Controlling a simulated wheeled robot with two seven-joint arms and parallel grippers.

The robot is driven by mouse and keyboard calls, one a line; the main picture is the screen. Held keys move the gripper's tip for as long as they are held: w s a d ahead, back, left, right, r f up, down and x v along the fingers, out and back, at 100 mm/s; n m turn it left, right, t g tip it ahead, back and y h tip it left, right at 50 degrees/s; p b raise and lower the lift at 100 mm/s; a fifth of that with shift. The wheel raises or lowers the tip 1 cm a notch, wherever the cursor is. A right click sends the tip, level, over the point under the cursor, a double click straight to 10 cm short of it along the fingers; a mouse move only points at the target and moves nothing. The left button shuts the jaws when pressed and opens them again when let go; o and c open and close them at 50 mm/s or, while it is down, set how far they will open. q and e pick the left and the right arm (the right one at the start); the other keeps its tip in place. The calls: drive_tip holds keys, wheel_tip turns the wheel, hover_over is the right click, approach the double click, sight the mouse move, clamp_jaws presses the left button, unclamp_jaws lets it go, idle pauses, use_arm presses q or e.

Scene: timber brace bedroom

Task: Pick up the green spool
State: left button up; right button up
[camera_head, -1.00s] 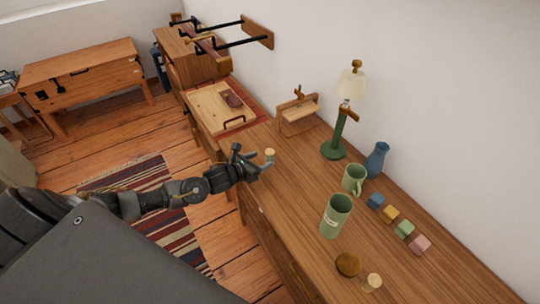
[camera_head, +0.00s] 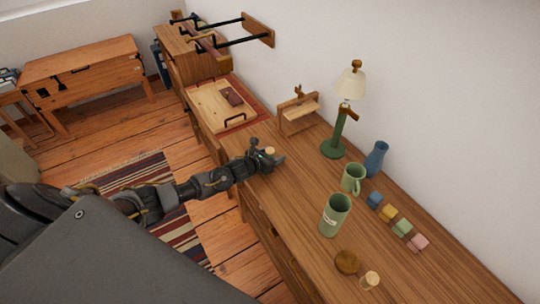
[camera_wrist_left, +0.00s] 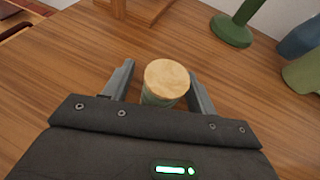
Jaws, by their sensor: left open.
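The green spool (camera_wrist_left: 164,86) stands upright on the wooden table, with a pale round wooden top and a greenish side below it. In the left wrist view it is between the two fingers of my left gripper (camera_wrist_left: 160,92), which is open, with a small gap at the left finger. In the head view the spool's pale top (camera_head: 270,152) shows at the tips of my left gripper (camera_head: 271,160), low over the table. The spool's lower part is hidden there by the fingers. My right gripper is not in view.
A green lamp (camera_head: 339,130), a wooden stand (camera_head: 298,115), green mugs (camera_head: 335,216), a blue vase (camera_head: 376,159) and several coloured blocks (camera_head: 403,229) stand on the table (camera_head: 300,195). A wooden tray (camera_head: 220,105) lies beyond the gripper.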

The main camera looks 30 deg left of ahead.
use_arm(q)
drive_tip(key=c, duration=1)
drive_tip(key=shift+c, duration=0.2)
drive_tip(key=shift+r, duration=0.5)
wheel_tip(320, 180, up, 2)
drive_tip(key=shift+r, duration=0.2)
drive_tip(key=s+d+r+b, duration=0.3)
drive_tip(key=s+d+r, duration=0.5)
drive_tip(key=s, duration=0.3)
drive_tip(key=shift+s+r, duration=0.2)
drive_tip(key=shift+r, duration=0.6)
